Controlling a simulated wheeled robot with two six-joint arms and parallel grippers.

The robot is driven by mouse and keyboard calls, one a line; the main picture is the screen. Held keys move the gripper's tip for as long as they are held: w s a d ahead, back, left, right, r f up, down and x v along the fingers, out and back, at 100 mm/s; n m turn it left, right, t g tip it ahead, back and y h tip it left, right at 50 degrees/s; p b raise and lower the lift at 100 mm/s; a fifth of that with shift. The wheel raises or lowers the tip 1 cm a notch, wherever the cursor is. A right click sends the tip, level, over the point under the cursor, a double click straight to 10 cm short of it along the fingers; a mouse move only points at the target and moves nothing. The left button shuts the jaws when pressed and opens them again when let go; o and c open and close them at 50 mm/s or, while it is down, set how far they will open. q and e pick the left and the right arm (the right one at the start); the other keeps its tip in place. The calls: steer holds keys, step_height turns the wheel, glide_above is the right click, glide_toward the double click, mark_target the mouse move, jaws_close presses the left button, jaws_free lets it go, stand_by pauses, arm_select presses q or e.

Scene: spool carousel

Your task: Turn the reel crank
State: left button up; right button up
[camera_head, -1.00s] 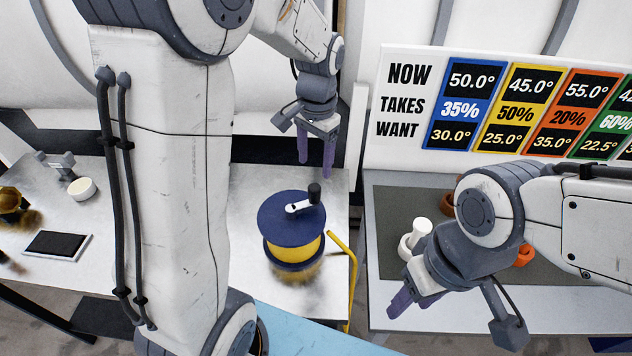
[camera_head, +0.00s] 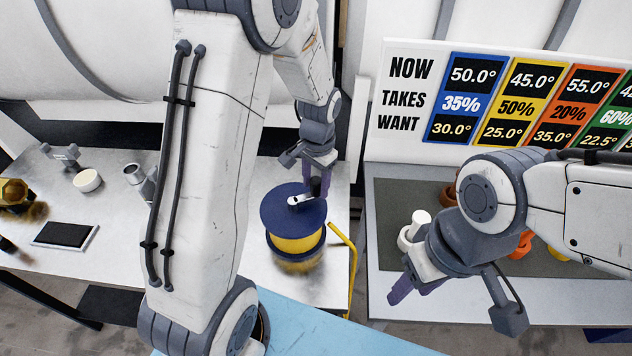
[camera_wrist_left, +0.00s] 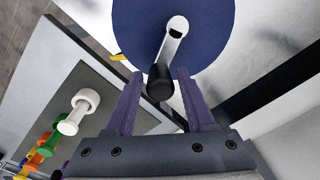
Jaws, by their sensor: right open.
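The reel (camera_head: 295,225) stands on the metal table, with a dark blue top disc and yellow wound material. Its crank arm (camera_head: 300,200) is a short light bar on the disc, ending in a black knob (camera_wrist_left: 160,82). My left gripper (camera_head: 317,188) is at the knob, coming from behind the reel. In the left wrist view, its two purple fingers (camera_wrist_left: 160,76) are apart, one on each side of the knob, with small gaps visible. In the head view the fingers mostly cover the knob. My right gripper (camera_head: 405,290) is open and empty over the right table's front edge.
A yellow tube (camera_head: 346,255) curves down just right of the reel. A white spool (camera_head: 415,230) and orange pieces (camera_head: 521,245) lie on the grey mat of the right table. A dark tablet (camera_head: 66,234) lies at the left. A sign board (camera_head: 405,95) stands behind.

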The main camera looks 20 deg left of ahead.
arm_select(q)
jaws_close()
steer(key=shift+w, duration=0.1)
stand_by(1.1)
